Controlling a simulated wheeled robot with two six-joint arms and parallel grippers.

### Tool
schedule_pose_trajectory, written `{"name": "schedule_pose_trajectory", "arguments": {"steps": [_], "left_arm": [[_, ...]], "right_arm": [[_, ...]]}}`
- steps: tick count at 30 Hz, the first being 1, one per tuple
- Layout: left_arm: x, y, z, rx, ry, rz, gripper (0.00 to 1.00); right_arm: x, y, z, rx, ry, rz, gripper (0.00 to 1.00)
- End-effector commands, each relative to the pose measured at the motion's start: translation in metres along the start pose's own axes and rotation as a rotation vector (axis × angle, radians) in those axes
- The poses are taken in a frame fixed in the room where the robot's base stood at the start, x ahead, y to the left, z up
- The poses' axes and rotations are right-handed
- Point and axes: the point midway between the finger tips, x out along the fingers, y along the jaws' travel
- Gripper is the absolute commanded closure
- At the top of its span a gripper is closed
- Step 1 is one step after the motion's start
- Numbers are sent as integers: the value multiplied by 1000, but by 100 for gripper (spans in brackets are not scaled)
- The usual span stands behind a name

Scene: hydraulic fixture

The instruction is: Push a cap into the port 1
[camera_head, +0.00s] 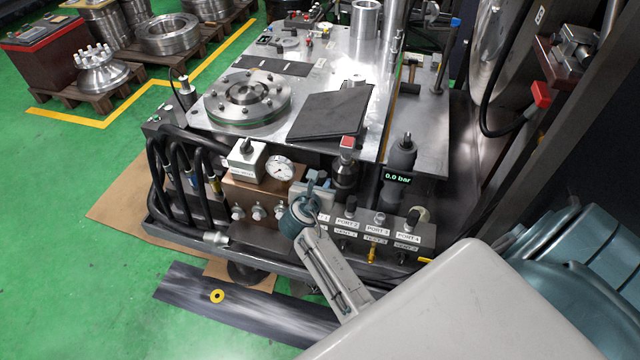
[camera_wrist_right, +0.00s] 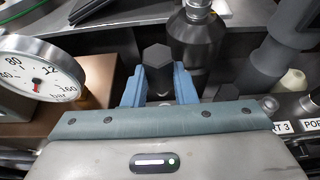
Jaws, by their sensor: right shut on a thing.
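My right gripper (camera_head: 316,190) is over the left end of the port block (camera_head: 365,226), at the port 1 label (camera_head: 323,218), which it partly covers. In the right wrist view its two blue fingers (camera_wrist_right: 158,88) are shut on a dark hexagonal cap (camera_wrist_right: 157,58). The cap stands roughly upright between the fingers. The port 1 opening is hidden by the gripper, so I cannot tell whether the cap touches it. Ports 2, 3 and 4 lie in a row to the right. My left gripper is not in view.
A pressure gauge (camera_head: 280,168) on a copper-coloured block is close left of the gripper. A red-topped fitting (camera_head: 346,150) and a grey cylinder with a 0.0 bar display (camera_head: 398,179) stand behind the ports. Black hoses (camera_head: 178,165) curve at the left.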

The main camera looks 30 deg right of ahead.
Motion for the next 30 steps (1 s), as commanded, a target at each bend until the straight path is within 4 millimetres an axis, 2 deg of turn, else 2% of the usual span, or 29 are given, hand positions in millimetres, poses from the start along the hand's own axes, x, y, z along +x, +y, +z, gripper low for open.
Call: {"name": "schedule_pose_trajectory", "arguments": {"steps": [9,19,30], "left_arm": [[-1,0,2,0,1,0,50],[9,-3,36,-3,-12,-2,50],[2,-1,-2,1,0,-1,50]], "right_arm": [[-1,0,0,1,2,-2,97],[-2,0,1,0,3,-4,97],[11,0,-31,-1,2,-4,97]]}}
